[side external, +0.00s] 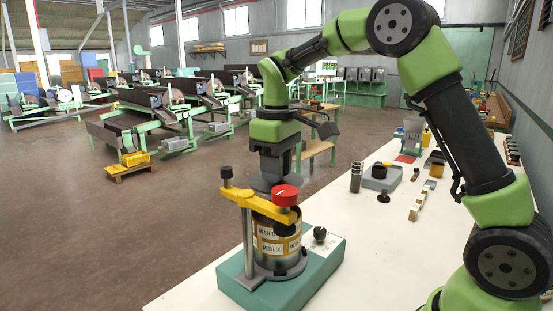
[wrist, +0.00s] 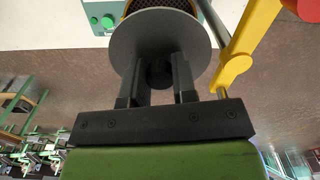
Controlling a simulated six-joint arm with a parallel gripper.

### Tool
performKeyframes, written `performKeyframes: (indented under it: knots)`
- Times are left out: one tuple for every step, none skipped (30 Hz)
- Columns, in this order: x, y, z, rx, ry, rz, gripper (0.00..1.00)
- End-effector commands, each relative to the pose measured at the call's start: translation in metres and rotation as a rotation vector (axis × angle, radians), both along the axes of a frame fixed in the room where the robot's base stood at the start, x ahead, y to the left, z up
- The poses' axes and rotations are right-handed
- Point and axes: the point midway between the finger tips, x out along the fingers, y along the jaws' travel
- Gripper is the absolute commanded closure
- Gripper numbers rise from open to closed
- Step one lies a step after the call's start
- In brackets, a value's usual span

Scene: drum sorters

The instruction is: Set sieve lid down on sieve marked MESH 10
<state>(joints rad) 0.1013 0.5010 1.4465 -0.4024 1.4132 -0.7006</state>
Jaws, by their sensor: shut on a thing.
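My gripper (side external: 277,168) points down above the shaker, and in the wrist view (wrist: 158,78) its two fingers are closed around the dark knob of the sieve lid. The lid is a flat grey disc (wrist: 128,40); in the side view (side external: 264,183) it hangs above the sieve stack, apart from it and partly behind the yellow arm. The stack (side external: 278,236) has cream labels reading MESH; the numbers are hard to read. In the wrist view, dark mesh inside a yellowish rim (wrist: 165,5) shows past the lid's edge, so the lid does not fully cover it from there.
A yellow clamp arm (side external: 245,197) with a red knob (side external: 285,195) crosses close in front of the lid on a grey post (side external: 248,243). The green shaker base (side external: 317,262) stands on the white bench (side external: 380,235). Small parts lie farther back right.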

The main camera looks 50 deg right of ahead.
Motion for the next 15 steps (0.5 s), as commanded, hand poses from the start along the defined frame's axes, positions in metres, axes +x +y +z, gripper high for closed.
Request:
performKeyframes:
  knots:
    - [-0.001,0.000,-0.005,0.001,0.003,-0.001,1.00]
    - [-0.001,0.000,-0.008,0.002,0.002,-0.001,1.00]
    - [-0.001,0.000,-0.012,0.001,0.002,-0.001,1.00]
    - [-0.001,0.000,-0.015,0.001,0.001,0.000,1.00]
    - [-0.001,0.000,-0.018,0.001,0.002,0.000,1.00]
    - [0.000,0.000,-0.022,0.001,0.001,-0.001,1.00]
    - [0.000,0.000,-0.024,0.002,0.002,-0.001,1.00]
    - [0.000,0.000,-0.027,0.001,0.001,-0.001,1.00]
    - [0.000,0.000,-0.030,0.001,0.002,-0.001,1.00]
    - [0.000,0.000,-0.032,0.000,0.001,0.000,1.00]
    - [0.000,0.000,-0.033,0.000,0.000,0.000,1.00]
    - [0.000,0.000,-0.035,0.001,0.000,-0.001,1.00]
    - [0.000,0.000,-0.036,0.001,0.000,-0.001,1.00]
    - [0.000,0.000,-0.037,0.001,-0.001,-0.001,1.00]
    - [0.000,0.000,-0.038,0.001,-0.001,-0.001,1.00]
